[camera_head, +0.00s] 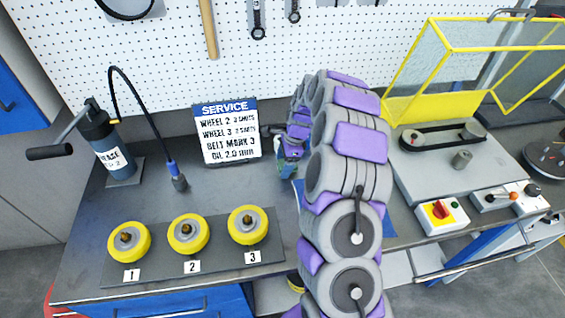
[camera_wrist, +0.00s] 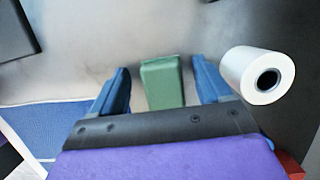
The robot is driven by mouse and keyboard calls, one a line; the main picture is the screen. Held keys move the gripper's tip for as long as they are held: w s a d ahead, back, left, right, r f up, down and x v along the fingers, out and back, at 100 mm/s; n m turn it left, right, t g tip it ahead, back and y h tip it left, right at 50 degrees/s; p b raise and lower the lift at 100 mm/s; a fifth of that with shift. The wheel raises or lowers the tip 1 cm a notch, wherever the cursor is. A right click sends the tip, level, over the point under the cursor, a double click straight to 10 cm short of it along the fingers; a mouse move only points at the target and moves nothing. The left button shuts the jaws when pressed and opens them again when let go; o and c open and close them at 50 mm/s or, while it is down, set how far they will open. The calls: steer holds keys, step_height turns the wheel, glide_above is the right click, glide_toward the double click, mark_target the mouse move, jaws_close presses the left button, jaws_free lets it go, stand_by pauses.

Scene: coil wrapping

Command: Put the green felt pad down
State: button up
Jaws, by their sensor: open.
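The green felt pad (camera_wrist: 162,84) shows in the wrist view as a green block on the grey bench top, between my two blue fingers. My gripper (camera_wrist: 160,66) is open, with a gap on both sides of the pad. I cannot tell whether the pad rests fully flat, as its near end is hidden behind the gripper's dark palm. In the head view my gripper (camera_head: 288,160) is small and mostly behind my arm, and the pad cannot be made out clearly there.
A white roll (camera_wrist: 240,72) stands close to the right finger in the wrist view. A blue mat (camera_wrist: 50,125) lies left. In the head view are a service sign (camera_head: 228,145), a grease canister (camera_head: 108,150), three yellow wheels (camera_head: 187,250) and a yellow-framed guard (camera_head: 425,105).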

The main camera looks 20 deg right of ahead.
steer(key=shift+d+r, duration=0.2)
steer(key=shift+r, duration=0.1)
steer(key=w+p+v, duration=0.1)
steer(key=p+v, duration=0.2)
steer(key=v, duration=0.8)
steer(key=s+a+r+n, duration=0.5)
steer(key=s+a+r, duration=0.1)
steer(key=s+a, duration=0.1)
steer(key=s+a+r+n+g+h, duration=0.1)
steer(key=s+a+r+n, duration=0.2)
steer(key=s, duration=0.3)
steer(key=s+a+r+n, duration=0.2)
steer(key=s+a+n, duration=0.1)
steer(key=s+a, duration=0.15)
steer(key=s+n+g+h, duration=0.1)
steer(key=s+n, duration=0.8)
steer(key=s, duration=1.6)
steer(key=shift+a+h, duration=0.2)
steer(key=shift+h, duration=0.4)
steer(key=shift+d+f, duration=0.1)
